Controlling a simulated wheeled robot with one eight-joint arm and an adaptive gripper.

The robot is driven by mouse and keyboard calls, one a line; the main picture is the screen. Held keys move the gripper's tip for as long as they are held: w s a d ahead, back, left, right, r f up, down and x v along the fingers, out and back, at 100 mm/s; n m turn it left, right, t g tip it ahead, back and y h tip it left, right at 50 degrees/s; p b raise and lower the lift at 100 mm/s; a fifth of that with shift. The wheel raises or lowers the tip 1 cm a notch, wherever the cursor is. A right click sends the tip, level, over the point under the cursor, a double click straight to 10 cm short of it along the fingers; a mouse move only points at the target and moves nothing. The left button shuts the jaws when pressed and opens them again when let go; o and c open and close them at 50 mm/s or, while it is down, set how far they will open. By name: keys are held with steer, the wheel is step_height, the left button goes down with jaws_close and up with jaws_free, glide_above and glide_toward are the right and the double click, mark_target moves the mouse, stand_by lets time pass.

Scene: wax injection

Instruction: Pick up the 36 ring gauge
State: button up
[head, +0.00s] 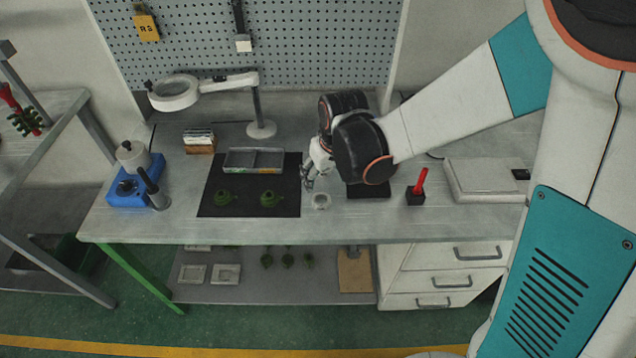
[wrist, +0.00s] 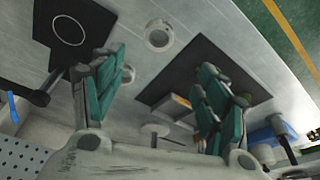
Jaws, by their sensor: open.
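A small metallic ring (head: 320,201) lies on the grey table just right of the large black mat, close below my gripper (head: 309,182). In the wrist view a ring gauge (wrist: 158,36) lies flat on the table beyond my gripper (wrist: 158,92). A second ring (wrist: 127,73) lies nearer, next to the left finger and partly hidden by it. I cannot read any size mark on either ring. My gripper is open, its green-padded fingers wide apart with nothing between them, pointing down above the table.
The large black mat (head: 212,205) holds green pieces and a grey tray (head: 253,160). A small black mat with a circle (wrist: 68,30) lies on the other side. A red-handled tool (head: 420,182), magnifier lamp (head: 262,128) and blue machine (head: 130,193) stand around.

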steer(key=b, duration=0.2)
glide_toward(320, 202)
steer(key=shift+w+a+f, duration=0.2)
steer(key=shift+w+f, duration=0.05)
steer(key=shift+f, duration=0.2)
steer(key=shift+d+b+x, duration=0.1)
steer(key=shift+b+x, duration=0.65)
steer(key=shift+x, duration=0.6)
steer(key=shift+d+b+x, duration=0.15)
steer(key=shift+b+x, duration=0.6)
steer(key=shift+x, duration=0.6)
steer(key=shift+s, duration=0.2)
steer(key=c, duration=1.3)
